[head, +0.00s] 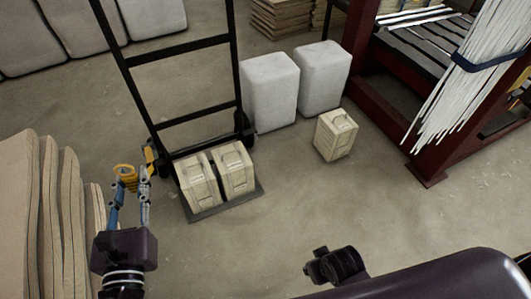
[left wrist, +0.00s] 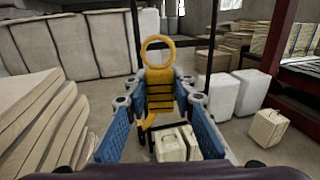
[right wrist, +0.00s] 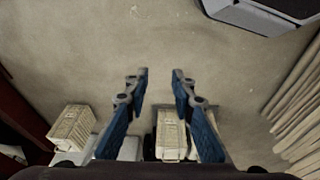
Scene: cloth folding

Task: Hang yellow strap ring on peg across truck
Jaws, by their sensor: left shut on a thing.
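The yellow strap (left wrist: 160,92) is bunched between the fingertips of my left gripper (left wrist: 162,84), which is shut on it. Its yellow ring (left wrist: 158,50) stands upright above the fingertips, and a loose tail hangs below. In the head view my left gripper (head: 133,184) is at the left of the black hand truck (head: 186,122), with the yellow bundle at its tips. The truck stands upright with two beige canisters (head: 237,170) on its toe plate (head: 226,206). I cannot make out the peg clearly. My right gripper (right wrist: 161,74) is open and empty, above bare floor.
Tan padded sheets (head: 28,215) stand close to the left of my left arm. White wrapped blocks (head: 271,92) and a lone beige canister (head: 336,134) stand right of the truck. A dark red rack (head: 432,160) is at the right. The floor between is clear.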

